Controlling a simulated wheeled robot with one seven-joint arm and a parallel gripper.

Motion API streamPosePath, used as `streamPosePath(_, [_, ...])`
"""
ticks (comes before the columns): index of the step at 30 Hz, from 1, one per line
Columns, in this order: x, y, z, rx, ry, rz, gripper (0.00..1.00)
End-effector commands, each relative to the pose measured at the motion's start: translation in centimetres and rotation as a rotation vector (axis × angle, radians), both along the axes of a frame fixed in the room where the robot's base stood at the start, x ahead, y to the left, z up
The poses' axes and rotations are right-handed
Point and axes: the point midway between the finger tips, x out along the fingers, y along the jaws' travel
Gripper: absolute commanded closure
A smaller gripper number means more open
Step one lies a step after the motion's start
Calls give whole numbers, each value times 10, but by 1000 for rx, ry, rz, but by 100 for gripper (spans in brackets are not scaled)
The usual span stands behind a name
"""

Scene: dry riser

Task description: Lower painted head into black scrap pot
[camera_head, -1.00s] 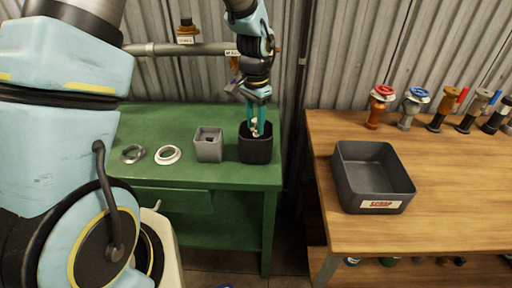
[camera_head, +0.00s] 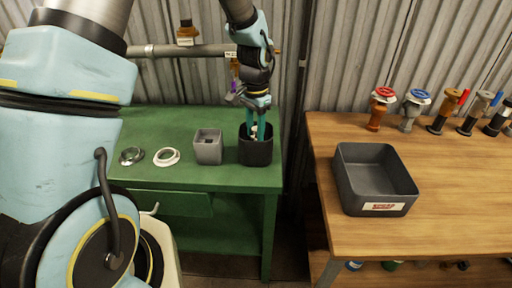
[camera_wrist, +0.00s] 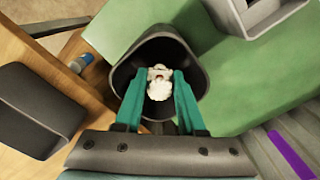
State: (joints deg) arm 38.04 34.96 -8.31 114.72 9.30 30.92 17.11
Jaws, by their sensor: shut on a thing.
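The painted head (camera_wrist: 159,88) is a small whitish piece with a scalloped edge. In the wrist view it lies between the teal fingertips of my gripper (camera_wrist: 159,82), which is shut on it. The black scrap pot (camera_wrist: 188,55) surrounds the head and fingertips in that view. In the head view, my gripper (camera_head: 257,130) points down into the mouth of the black pot (camera_head: 256,152), at the right end of the green bench. Only a little of the head shows above the rim there. Whether it touches the pot's floor is hidden.
A grey square pot (camera_head: 208,148) stands just left of the black pot. A dark SCRAP tray (camera_head: 374,204) and several valves (camera_head: 381,108) stand on the wooden bench at right. A pipe runs behind.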

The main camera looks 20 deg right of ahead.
Motion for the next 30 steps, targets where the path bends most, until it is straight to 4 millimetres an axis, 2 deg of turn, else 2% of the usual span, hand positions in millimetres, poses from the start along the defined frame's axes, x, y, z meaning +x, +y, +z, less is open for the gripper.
streamPosePath(30, [0, 0, -14, 0, 0, 0, 100])
